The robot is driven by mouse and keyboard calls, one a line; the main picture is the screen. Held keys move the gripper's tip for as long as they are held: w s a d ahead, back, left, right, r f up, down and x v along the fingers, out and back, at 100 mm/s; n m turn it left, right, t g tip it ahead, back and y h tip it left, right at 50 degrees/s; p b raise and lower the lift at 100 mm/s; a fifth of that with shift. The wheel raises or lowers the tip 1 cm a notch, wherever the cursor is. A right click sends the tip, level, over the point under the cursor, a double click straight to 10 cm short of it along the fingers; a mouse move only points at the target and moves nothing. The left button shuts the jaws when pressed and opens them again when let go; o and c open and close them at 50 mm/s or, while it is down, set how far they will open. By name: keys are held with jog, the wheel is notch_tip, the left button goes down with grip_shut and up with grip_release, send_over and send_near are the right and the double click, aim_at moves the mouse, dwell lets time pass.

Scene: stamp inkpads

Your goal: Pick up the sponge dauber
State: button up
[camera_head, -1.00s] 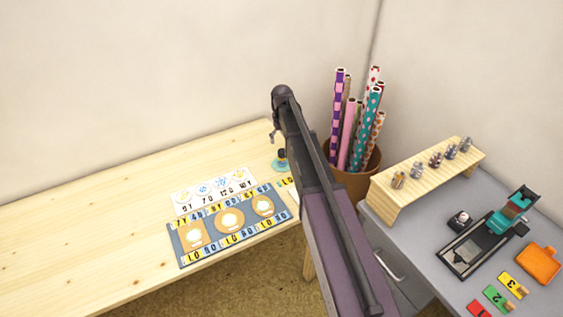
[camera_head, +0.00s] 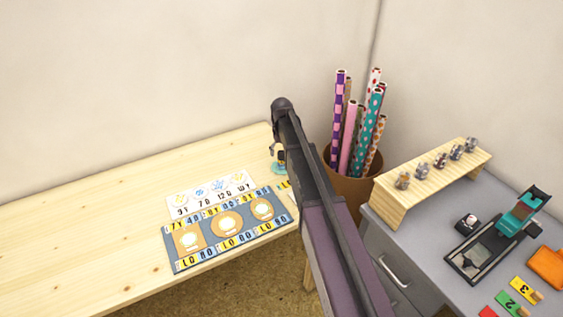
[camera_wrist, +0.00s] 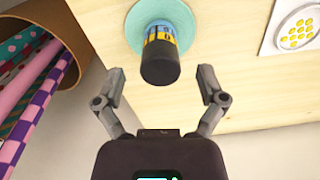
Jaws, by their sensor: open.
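The sponge dauber (camera_wrist: 160,62) has a black handle, a yellow and blue band and a round teal base. In the wrist view it stands at the upper middle on the pale wood table. My gripper (camera_wrist: 161,80) is open, with one finger on each side of the near end of the black handle. No finger visibly touches it. In the head view my arm hides part of the dauber, and its teal base (camera_head: 279,168) shows just left of the arm.
A blue mat (camera_head: 210,256) with cards and a white card sheet (camera_head: 208,203) lie left of the dauber. A brown pot (camera_head: 343,190) with paper rolls stands right of the table. A grey cabinet (camera_head: 400,235) with a wooden rack (camera_head: 395,205) is further right.

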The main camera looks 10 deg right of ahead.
aim_at(282, 161)
jog(key=shift+f, duration=0.1)
jog(key=shift+s+f+b, duration=0.1)
jog(key=shift+f+b, duration=2.4)
jog(key=shift+b, duration=0.15)
jog(key=c, duration=1.2)
